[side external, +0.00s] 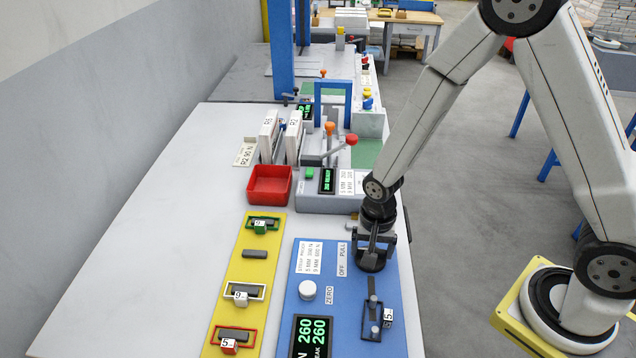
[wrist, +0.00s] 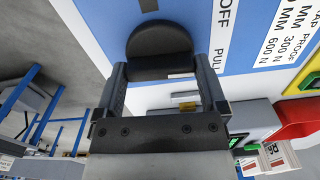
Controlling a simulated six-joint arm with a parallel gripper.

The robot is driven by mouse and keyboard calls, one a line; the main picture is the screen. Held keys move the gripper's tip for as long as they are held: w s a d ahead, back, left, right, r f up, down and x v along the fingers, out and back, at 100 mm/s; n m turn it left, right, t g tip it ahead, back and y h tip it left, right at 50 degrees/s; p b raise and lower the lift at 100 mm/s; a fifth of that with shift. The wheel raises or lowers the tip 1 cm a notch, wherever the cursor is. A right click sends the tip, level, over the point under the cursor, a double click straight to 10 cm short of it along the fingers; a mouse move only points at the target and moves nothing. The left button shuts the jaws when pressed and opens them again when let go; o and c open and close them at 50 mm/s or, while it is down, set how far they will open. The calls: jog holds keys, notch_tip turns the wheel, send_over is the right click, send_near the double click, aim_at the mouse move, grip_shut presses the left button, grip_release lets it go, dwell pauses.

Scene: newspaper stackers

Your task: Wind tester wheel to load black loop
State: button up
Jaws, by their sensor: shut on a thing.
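The blue tester panel (side external: 290,335) lies at the front of the bench. Its dark round wheel (side external: 370,264) is at the panel's far right, under my gripper (side external: 375,246). In the wrist view the wheel (wrist: 158,40) sits between the two fingers of my gripper (wrist: 161,75), which is shut on it. Nearer the front, a black loop (side external: 371,324) with a white number tag (side external: 388,318) is at the grey tester fittings; how it is seated is too small to tell. The green display (side external: 314,338) reads 260 and 260, with N and PEAK partly legible.
A white knob (side external: 307,290) is beside the ZERO label. Left of the panel, a yellow board (side external: 222,308) carries green, white and red tagged loops and a bare dark block (side external: 261,254). A red bin (side external: 270,184) and grey machine (side external: 312,204) stand behind. The bench's left side is clear.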

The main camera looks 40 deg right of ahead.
dwell(0.4)
jog(key=o, duration=0.9)
jog(key=shift+r, duration=0.1)
jog(key=shift+r, duration=3.8)
jog(key=shift+s+r, duration=0.1)
